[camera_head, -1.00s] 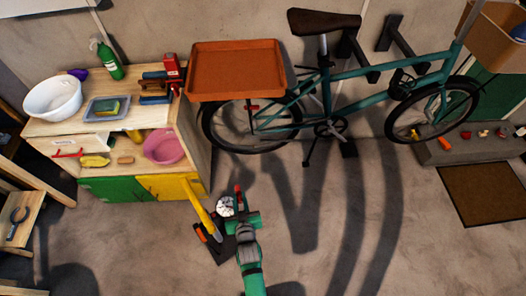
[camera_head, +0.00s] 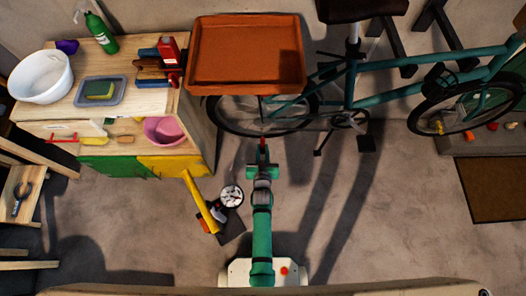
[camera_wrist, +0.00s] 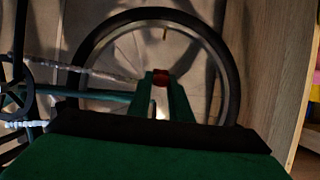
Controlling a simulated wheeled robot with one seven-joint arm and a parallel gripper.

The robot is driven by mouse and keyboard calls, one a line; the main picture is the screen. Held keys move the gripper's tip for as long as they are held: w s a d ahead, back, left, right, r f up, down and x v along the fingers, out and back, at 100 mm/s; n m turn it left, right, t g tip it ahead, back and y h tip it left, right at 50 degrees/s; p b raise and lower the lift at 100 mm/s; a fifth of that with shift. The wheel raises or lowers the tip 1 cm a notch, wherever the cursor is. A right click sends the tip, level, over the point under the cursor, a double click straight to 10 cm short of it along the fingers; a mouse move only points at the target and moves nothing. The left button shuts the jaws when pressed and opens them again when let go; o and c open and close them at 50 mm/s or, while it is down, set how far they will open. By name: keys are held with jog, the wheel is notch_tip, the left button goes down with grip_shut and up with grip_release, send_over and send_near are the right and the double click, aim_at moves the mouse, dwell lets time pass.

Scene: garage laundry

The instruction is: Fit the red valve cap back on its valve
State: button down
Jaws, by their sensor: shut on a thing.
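My gripper (camera_head: 262,165) is shut on a small red piece, the red valve cap (camera_wrist: 161,78), which shows between the fingertips in the wrist view. The red also shows just past the fingers in the head view (camera_head: 263,143). My gripper points at the bicycle's left wheel (camera_head: 232,128). In the wrist view the wheel's dark tyre and pale rim (camera_wrist: 228,75) arch around the fingertips. A short stub, seemingly the valve (camera_wrist: 165,34), points inward from the rim. The cap appears apart from the stub; the depth between them is unclear.
An orange tray (camera_head: 245,88) sits above the wheel, close over the arm's far end. A wooden cabinet (camera_head: 205,135) stands to the left. A yellow-handled tool (camera_head: 200,200) and a white round thing (camera_head: 232,196) lie on the floor left of my arm.

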notch_tip(320, 180, down, 8)
jog(key=w, duration=0.1)
jog(key=shift+w, duration=0.25)
jog(key=shift+f, duration=0.1)
jog(key=w, duration=1.2)
jog(key=shift+w, duration=0.4)
dwell(0.6)
jog(key=shift+w+f, duration=0.1)
jog(key=shift+f, duration=0.2)
jog(key=shift+f, duration=0.35)
jog(key=shift+f, duration=0.8)
